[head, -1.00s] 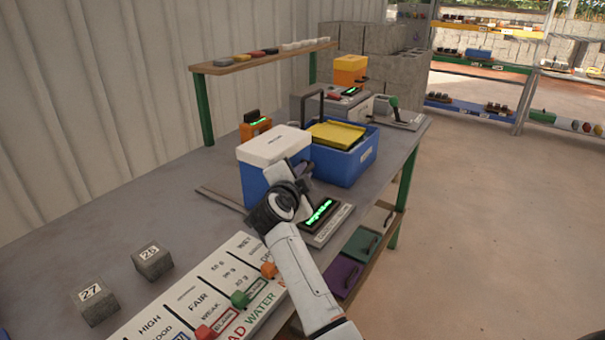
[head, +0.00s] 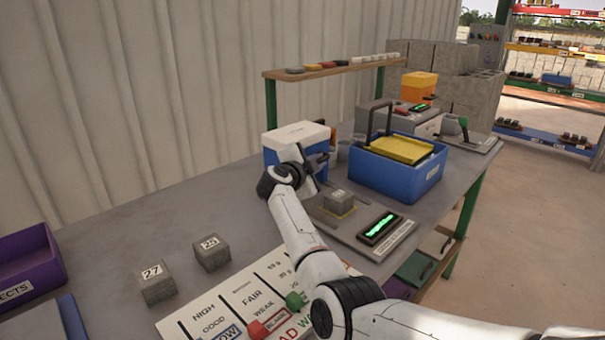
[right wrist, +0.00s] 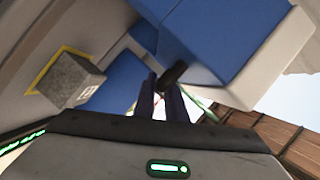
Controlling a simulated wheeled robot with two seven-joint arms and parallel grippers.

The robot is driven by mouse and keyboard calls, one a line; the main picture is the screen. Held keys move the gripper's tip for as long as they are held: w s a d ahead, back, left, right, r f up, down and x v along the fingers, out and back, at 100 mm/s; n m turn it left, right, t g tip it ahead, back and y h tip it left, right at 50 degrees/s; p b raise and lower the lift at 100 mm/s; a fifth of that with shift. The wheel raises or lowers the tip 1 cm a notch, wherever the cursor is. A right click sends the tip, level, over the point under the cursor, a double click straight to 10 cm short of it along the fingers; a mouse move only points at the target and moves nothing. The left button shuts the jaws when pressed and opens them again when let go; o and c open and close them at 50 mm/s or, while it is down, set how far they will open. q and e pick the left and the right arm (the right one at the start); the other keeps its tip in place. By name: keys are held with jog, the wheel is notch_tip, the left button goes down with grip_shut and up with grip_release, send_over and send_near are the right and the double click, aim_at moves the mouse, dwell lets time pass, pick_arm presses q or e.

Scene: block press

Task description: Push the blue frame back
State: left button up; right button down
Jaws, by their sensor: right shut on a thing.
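The blue frame (head: 296,136) with its white top stands at the back of the grey press plate (head: 336,232), near the wall. It also fills the top of the right wrist view (right wrist: 225,38). My right gripper (head: 316,168) is at its front right side. In the right wrist view its dark fingers (right wrist: 164,98) are closed on a short dark handle (right wrist: 174,74) on the frame. A grey block (head: 338,201) sits on a yellow-outlined square of the plate, uncovered in front of the frame. My left gripper is out of view.
A blue bin (head: 400,178) with a yellow lid stands right of the frame. A green-lit display (head: 380,227) is at the plate's front. Blocks 27 (head: 156,284) and another numbered block (head: 211,253) lie on the bench at left.

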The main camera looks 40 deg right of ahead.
jog(key=shift+w+f, duration=0.1)
jog(key=shift+w, duration=0.3)
jog(key=shift+w+a+r, duration=0.1)
jog(key=shift+a+r, duration=0.1)
jog(key=shift+r, duration=0.1)
jog(key=c, duration=2.1)
grip_release()
jog(key=shift+w, duration=0.15)
jog(key=shift+a, duration=0.1)
jog(key=p+v, duration=0.1)
jog(key=v, duration=0.9)
